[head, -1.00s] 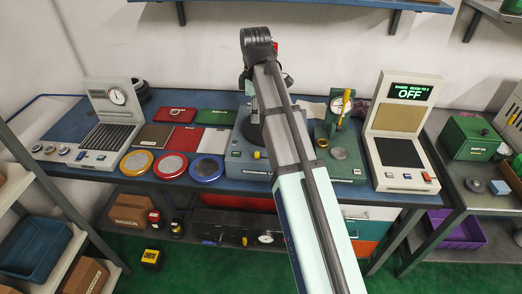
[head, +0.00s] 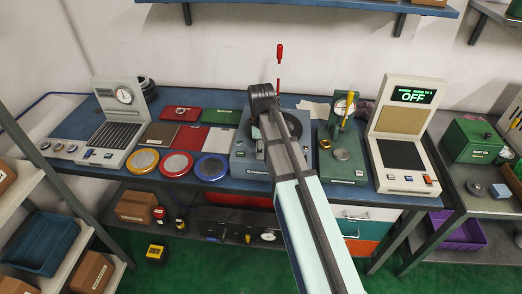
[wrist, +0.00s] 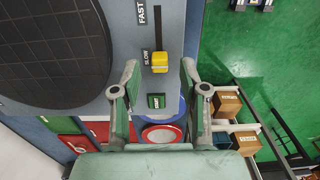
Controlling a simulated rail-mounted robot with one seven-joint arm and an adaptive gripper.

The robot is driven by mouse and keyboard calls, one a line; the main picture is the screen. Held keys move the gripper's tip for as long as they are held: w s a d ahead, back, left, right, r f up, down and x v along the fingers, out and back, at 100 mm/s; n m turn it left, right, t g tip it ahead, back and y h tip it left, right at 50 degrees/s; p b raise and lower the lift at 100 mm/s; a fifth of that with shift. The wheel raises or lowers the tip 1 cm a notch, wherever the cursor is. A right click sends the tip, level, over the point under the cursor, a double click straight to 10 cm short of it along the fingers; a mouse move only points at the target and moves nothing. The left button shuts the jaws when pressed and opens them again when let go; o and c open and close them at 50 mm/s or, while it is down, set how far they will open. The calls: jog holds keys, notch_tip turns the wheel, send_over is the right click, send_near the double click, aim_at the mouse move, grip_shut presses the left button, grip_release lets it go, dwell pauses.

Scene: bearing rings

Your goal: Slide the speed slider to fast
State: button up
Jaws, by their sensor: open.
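The speed slider's yellow knob (wrist: 159,62) sits in a dark slot beside the word SLOW. The slot runs up the picture toward the word FAST (wrist: 141,12). The slider is on a blue-grey machine (head: 245,172) with a large dark round plate (wrist: 52,45). My gripper (wrist: 159,74) is open and empty, with one finger on each side of the knob in the wrist view. Gaps show between the fingers and the knob; the height above it is hard to judge.
A green gauge stand (head: 342,155) and a panel reading OFF (head: 411,97) stand to the right. Coloured round trays (head: 176,164) lie to the left. A red-handled upright rod (head: 280,55) rises behind my arm.

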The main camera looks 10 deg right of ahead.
jog(key=shift+f, duration=0.85)
grip_shut()
jog(key=shift+s+d+p, duration=0.15)
jog(key=shift+s+d, duration=0.15)
jog(key=shift+d, duration=0.55)
jog(key=shift+s+d+p, duration=0.15)
jog(key=shift+s+d, duration=0.2)
jog(key=shift+d, duration=0.45)
jog(key=shift+s+d+p, duration=0.15)
jog(key=shift+s+d, duration=0.15)
jog(key=shift+d, duration=0.55)
grip_release()
jog(key=shift+d, duration=0.1)
